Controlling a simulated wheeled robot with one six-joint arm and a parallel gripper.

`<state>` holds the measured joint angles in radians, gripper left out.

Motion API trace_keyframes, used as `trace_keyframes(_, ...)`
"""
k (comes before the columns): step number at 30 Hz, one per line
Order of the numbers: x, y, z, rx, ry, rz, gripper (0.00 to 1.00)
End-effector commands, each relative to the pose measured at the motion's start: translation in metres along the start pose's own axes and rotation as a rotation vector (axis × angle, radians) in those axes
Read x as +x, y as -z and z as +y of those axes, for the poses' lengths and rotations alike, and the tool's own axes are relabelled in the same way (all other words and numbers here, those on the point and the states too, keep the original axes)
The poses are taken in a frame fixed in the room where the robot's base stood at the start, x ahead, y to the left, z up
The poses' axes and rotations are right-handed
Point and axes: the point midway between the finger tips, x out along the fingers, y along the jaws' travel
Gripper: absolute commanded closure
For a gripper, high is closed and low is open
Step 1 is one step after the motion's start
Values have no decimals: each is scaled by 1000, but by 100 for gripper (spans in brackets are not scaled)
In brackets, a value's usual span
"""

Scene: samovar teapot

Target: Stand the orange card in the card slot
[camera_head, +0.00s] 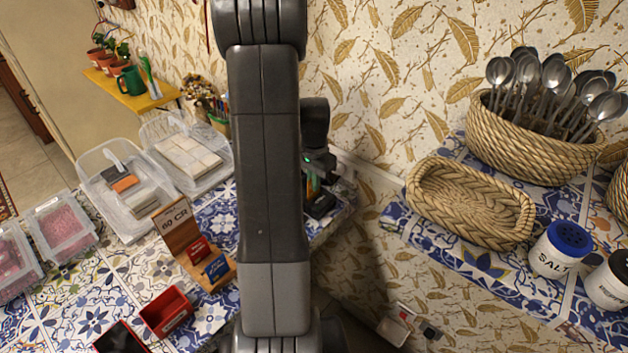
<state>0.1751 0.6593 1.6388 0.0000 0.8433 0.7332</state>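A wooden stand (180,232) with a "60 CR" sign rises from the tiled counter left of my arm. A red card (198,251) and a blue card (216,268) stand in it. My arm hides part of the stand's right side, so I cannot tell which slot is free. My gripper (318,187) is behind the arm link, at the counter's right end, mostly hidden. A small orange and green patch (313,182) shows beside it; I cannot tell whether this is the orange card or whether the gripper holds it.
A red open box (166,311) and a dark red-edged item (120,338) are at the front. Clear bins (125,190) stand at left. A gap separates this counter from the right one with a wicker tray (470,205) and salt shaker (560,250).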

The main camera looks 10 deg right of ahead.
Motion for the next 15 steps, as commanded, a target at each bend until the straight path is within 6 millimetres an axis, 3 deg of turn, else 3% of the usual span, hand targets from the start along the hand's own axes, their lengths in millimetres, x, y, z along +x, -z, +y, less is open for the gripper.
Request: trace_keyframes(15,11,0,0,0,0,0,100)
